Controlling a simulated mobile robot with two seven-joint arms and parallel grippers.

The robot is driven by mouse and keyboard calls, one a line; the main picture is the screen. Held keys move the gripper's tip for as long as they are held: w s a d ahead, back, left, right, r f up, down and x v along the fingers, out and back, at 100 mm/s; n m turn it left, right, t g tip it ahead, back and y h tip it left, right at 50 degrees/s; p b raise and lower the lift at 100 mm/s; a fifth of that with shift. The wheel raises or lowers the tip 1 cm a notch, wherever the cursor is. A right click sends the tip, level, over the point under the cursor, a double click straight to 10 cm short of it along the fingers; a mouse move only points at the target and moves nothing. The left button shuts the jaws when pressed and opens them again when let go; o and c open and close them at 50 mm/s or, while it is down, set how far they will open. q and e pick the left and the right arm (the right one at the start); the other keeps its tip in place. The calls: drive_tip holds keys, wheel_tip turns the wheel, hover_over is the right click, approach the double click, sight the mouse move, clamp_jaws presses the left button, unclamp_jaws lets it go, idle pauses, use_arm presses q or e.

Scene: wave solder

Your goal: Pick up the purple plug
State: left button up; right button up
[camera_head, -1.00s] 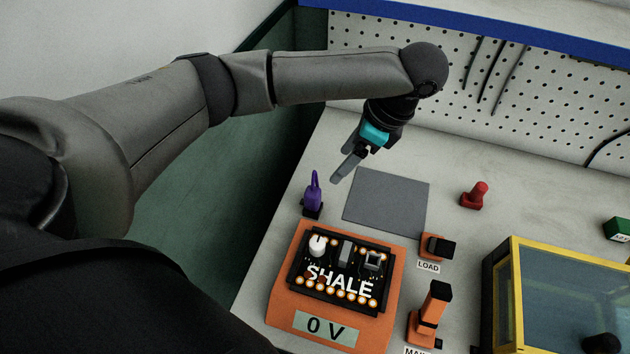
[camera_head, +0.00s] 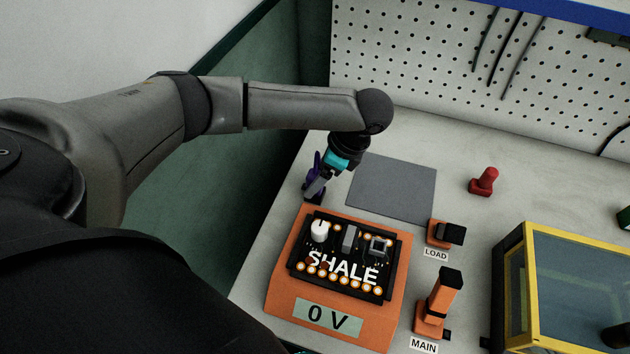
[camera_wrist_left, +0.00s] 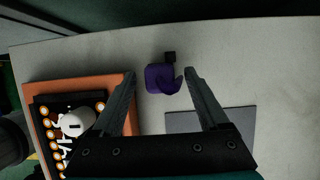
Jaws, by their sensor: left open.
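The purple plug (camera_head: 311,182) stands upright on the table at the left edge, behind the orange board fixture, partly hidden by my gripper in the head view. Its black base shows below it. In the left wrist view the plug (camera_wrist_left: 163,79) lies between the open fingers, around the level of their tips, with a dark block at its far side. My left gripper (camera_head: 318,186) is open and holds nothing; its fingertips also show in the left wrist view (camera_wrist_left: 160,74). I cannot tell whether a finger touches the plug. My right gripper is not in view.
The orange fixture (camera_head: 282,290) with the SHALE board stands just in front of the plug. A grey mat (camera_head: 395,188) lies to its right. A red plug (camera_head: 484,181), the LOAD and MAIN switches and a yellow-framed box (camera_head: 527,290) stand further right.

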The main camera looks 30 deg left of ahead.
use_arm(q)
drive_tip(key=shift+f, duration=0.15)
clamp_jaws()
idle(0.5)
idle(0.4)
